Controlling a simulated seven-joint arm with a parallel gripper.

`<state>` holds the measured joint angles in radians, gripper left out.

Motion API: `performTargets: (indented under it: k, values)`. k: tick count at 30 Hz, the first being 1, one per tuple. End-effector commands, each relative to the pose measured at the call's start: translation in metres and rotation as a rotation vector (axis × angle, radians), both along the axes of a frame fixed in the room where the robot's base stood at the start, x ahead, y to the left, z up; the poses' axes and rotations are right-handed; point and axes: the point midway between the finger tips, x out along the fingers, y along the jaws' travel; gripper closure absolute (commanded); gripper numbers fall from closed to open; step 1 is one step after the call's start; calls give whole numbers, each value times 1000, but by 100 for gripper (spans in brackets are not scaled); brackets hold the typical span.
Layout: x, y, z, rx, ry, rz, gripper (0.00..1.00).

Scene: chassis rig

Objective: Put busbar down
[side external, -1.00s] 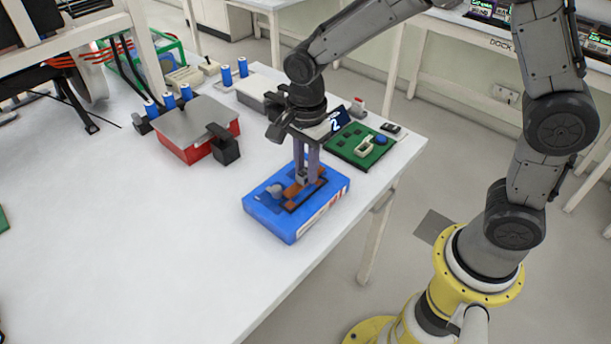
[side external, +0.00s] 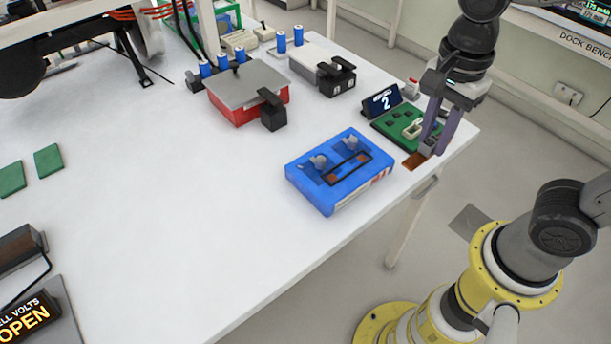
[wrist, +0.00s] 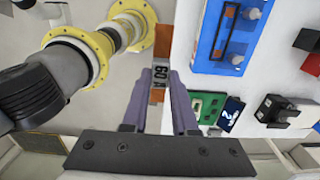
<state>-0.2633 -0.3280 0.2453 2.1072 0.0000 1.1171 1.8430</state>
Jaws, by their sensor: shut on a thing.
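My gripper (side external: 432,146) is shut on the busbar (side external: 413,161), a copper strip with a grey block at its middle. In the side view it hangs low at the table's right edge, just in front of the green board (side external: 391,124). I cannot tell whether the busbar touches the table. The wrist view shows the busbar (wrist: 159,44) between my fingers (wrist: 160,88), with a number on its grey block. The blue module (side external: 312,187) lies to the left, with a dark slot (side external: 347,168) showing copper at its ends.
A display reading 2 (side external: 381,101) stands behind the green board. A red box with a grey lid (side external: 247,85) and a grey box with black clamps (side external: 318,66) stand farther back. The table's front middle is clear; its edge is close to my gripper.

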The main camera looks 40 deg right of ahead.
Motion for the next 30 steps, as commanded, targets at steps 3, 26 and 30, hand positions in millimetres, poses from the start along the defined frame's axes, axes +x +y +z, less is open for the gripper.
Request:
performTargets:
  k: [3, 26, 30]
  values:
    - [7, 2, 3, 0, 0, -61, 100]
    - [68, 167, -42, -1, 1, 9, 100]
    - [89, 184, -55, -1, 2, 9, 100]
